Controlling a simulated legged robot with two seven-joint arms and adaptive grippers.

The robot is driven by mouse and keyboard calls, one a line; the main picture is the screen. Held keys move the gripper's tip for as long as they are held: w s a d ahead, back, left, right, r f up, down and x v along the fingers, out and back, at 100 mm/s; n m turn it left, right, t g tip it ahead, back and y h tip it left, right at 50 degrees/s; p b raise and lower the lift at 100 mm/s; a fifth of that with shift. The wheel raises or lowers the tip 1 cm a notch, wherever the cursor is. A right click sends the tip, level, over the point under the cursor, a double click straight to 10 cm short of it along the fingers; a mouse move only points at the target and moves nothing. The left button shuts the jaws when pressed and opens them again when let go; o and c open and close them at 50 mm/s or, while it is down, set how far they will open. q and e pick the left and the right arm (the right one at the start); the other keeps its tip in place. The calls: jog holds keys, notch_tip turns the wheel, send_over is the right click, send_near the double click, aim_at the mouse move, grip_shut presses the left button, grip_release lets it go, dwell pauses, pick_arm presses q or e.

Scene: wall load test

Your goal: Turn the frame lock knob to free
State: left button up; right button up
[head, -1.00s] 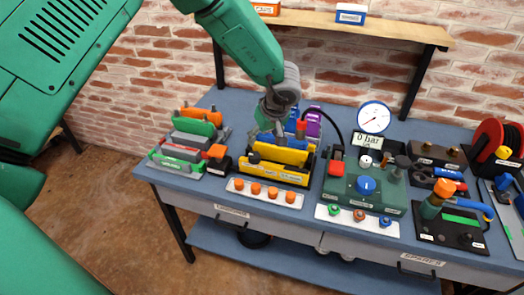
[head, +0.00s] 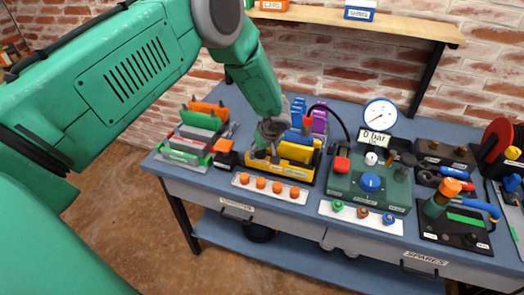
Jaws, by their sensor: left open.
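My left gripper (head: 263,151) points down at the left end of a yellow and black frame (head: 297,152) on the blue bench. It is open, and its fingers overlap the frame's left part in the picture. I cannot tell whether they touch it. No frame lock knob can be made out clearly; the gripper covers part of the frame. An orange block on a black base (head: 224,149) stands just left of the gripper. My right gripper is not in view.
Left stands a rack of coloured plates (head: 190,140). A strip of orange caps (head: 270,187) lies in front. To the right is a green panel (head: 345,185) with a blue knob (head: 371,182) and a gauge (head: 381,114) reading 0 bar. A shelf (head: 400,25) hangs behind.

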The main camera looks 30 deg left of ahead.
pick_arm(q)
jog(key=c, duration=1)
jog(key=shift+s+a, duration=0.1)
jog(key=shift+a, duration=0.05)
jog(key=shift+c, duration=0.7)
jog(key=shift+a, duration=0.45)
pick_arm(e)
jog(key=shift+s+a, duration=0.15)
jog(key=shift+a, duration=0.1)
pick_arm(q)
jog(key=shift+d, duration=0.2)
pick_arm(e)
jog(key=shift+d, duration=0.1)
